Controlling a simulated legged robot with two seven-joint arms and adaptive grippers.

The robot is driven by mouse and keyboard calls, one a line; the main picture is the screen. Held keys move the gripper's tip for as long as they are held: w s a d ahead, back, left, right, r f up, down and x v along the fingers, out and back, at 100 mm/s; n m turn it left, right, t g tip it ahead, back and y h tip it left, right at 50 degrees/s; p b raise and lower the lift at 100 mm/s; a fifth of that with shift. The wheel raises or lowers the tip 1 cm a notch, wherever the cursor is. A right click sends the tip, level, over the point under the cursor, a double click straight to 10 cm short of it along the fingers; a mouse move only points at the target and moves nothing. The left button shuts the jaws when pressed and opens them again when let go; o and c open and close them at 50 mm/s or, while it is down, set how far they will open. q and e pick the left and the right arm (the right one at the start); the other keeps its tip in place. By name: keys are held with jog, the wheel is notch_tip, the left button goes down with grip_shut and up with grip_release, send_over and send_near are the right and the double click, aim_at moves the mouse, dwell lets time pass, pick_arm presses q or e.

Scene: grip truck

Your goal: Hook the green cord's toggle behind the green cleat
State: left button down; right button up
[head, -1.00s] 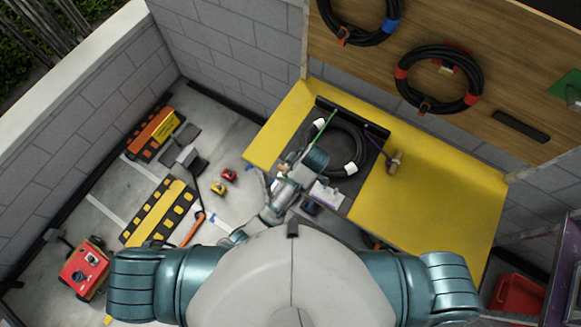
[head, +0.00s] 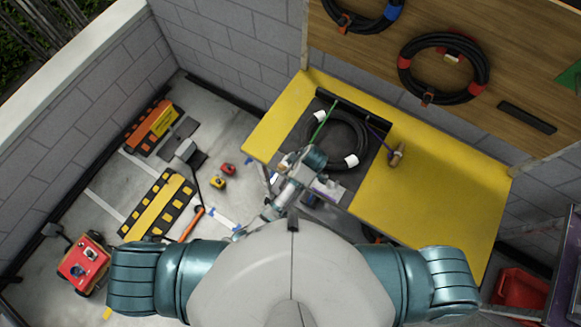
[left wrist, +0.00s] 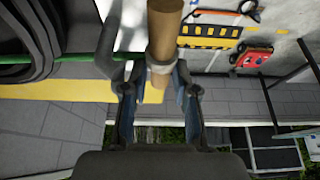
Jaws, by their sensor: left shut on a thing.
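The green cord (head: 321,124) runs from a black bar at the back of the dark recess down to my left gripper in the head view. In the left wrist view my left gripper (left wrist: 158,78) is shut on a brown, wood-like toggle (left wrist: 164,32) with a grey band. The green cord (left wrist: 75,57) comes in from the left, and its end at the toggle is hidden by a finger. In the head view my left wrist covers the toggle, over the recess's left front part. My right gripper is not in view.
A black cable coil with white bands (head: 352,160) lies in the recess. A purple cord (head: 378,136) leads to another wooden toggle (head: 397,154) on its right edge. The yellow tabletop (head: 435,190) is clear at right. Coils hang on the wooden board (head: 510,70).

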pick_arm(q)
jog(key=shift+a+f, duration=0.1)
jog(key=shift+f, duration=0.25)
jog(key=c, duration=0.8)
grip_release()
